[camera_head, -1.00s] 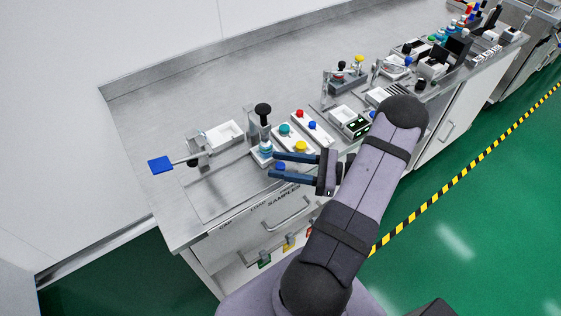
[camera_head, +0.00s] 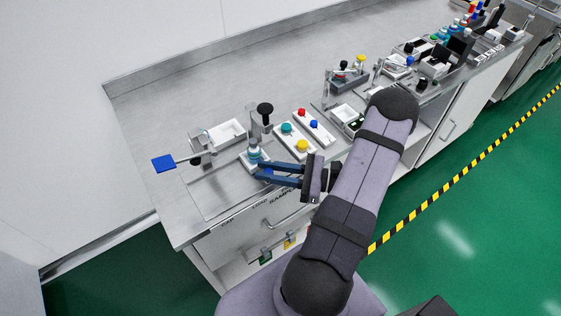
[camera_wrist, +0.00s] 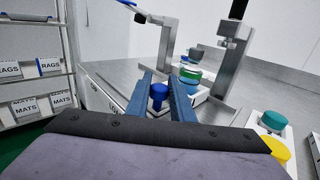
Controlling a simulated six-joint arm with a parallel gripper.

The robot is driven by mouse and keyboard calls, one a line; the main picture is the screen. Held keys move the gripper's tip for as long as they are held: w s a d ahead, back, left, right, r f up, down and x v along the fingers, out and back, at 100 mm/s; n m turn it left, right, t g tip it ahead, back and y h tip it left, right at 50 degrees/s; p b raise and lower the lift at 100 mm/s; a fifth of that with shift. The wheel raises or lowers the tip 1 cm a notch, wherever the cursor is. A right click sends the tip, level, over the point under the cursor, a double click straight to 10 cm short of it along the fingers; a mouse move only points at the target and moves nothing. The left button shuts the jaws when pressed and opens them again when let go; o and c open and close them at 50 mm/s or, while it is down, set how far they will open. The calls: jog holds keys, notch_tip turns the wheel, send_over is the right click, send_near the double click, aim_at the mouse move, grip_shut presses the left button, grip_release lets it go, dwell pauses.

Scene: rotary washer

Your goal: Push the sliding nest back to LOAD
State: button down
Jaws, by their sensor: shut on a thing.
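The fingers hide part of the nest and knob in the head view.
A press column with a black knob (camera_head: 265,110) stands behind the nest. A lever with a blue paddle (camera_head: 163,163) is to the left. A white tray (camera_head: 226,131) lies behind. White blocks with teal and yellow caps (camera_head: 302,146) stand to the right.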

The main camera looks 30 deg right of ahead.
jog(key=a, duration=0.5)
jog(key=shift+a, duration=0.3)
jog(key=c, duration=1.5)
grip_release()
jog(key=shift+c, duration=0.2)
jog(key=shift+d, duration=0.1)
jog(key=b+v, duration=0.2)
jog(key=v, duration=0.5)
